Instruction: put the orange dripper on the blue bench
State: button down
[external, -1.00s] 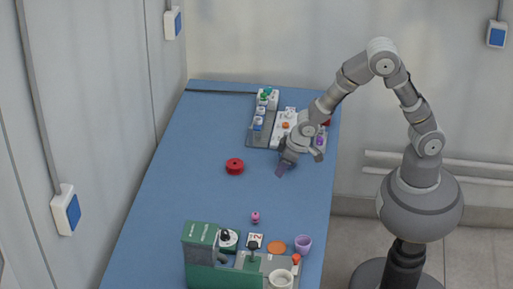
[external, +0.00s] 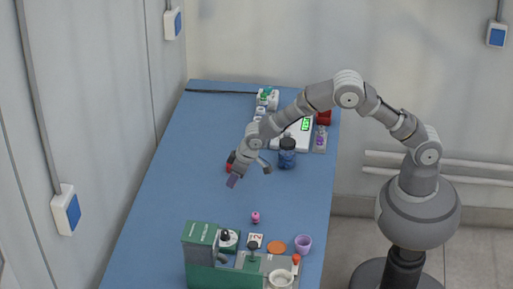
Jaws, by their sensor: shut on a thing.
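My gripper (external: 238,172) is above the middle of the blue bench (external: 185,190), pointing down and to the left. It is shut on a small purple-grey thing (external: 232,181), held at its tip. I cannot make out the shape of this thing, and no orange shows in the jaws. An orange-red piece with a rounded top (external: 296,259), possibly the dripper, stands at the near right of the bench, beside a white cup. A flat orange disc (external: 277,247) lies close to it.
A red spool (external: 230,160) is partly hidden behind my gripper. A dark blue jar (external: 287,153) stands to its right. A white scale (external: 299,134) is farther back. A pink piece (external: 255,217), a purple cup (external: 303,243) and a green machine (external: 201,250) are nearer. The bench's left side is clear.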

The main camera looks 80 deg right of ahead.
notch_tip(320, 180, down, 4)
jog(key=shift+s+r+b, duration=0.1)
jog(key=shift+r+b, duration=0.15)
jog(key=shift+b, duration=0.4)
jog(key=shift+f, duration=0.1)
jog(key=c, duration=0.9)
grip_release()
jog(key=shift+r, duration=0.2)
jog(key=p+v, duration=0.4)
jog(key=v, duration=0.8)
